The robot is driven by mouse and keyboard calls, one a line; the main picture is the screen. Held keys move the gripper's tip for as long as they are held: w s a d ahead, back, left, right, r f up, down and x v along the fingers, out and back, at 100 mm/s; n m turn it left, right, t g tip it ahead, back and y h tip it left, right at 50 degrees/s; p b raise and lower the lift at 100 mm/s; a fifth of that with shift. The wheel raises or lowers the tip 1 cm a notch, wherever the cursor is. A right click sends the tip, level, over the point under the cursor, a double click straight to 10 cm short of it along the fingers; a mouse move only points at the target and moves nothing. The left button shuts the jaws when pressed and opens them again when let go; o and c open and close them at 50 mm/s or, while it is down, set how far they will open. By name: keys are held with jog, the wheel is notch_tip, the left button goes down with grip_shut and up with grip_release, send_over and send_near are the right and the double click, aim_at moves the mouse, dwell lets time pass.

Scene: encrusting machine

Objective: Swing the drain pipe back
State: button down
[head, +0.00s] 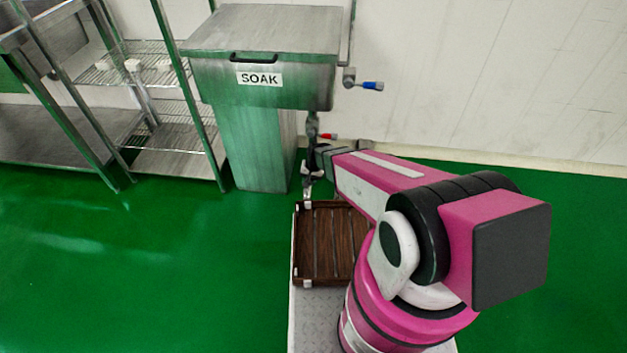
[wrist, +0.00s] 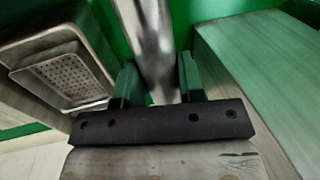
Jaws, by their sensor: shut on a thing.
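The drain pipe (head: 312,128) is a grey metal tube at the right side of the steel SOAK tank (head: 262,58). In the head view it hangs below the tank's right front corner. My gripper (head: 312,168) is at its lower part, small and partly hidden by my arm. In the wrist view the shiny pipe (wrist: 148,38) runs between the two fingers of my gripper (wrist: 160,84), which is shut on it. The pipe's far end is out of the wrist view.
A blue-handled valve (head: 368,85) and a red-handled valve (head: 328,136) are beside the tank. A brown slatted tray (head: 296,245) lies below the gripper. Wire shelving (head: 165,137) stands left of the tank. Green floor (head: 150,270) is clear at left. A perforated metal tray (wrist: 65,78) shows in the wrist view.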

jog(key=shift+w+a, duration=0.1)
jog(key=shift+a, duration=0.25)
jog(key=shift+m, duration=0.3)
jog(key=c, duration=0.7)
grip_release()
jog(key=shift+a, duration=0.1)
jog(key=shift+c, duration=0.2)
notch_tip(320, 180, up, 11)
jog(key=d, duration=0.2)
jog(key=shift+s+f, duration=0.2)
jog(key=shift+d, duration=0.1)
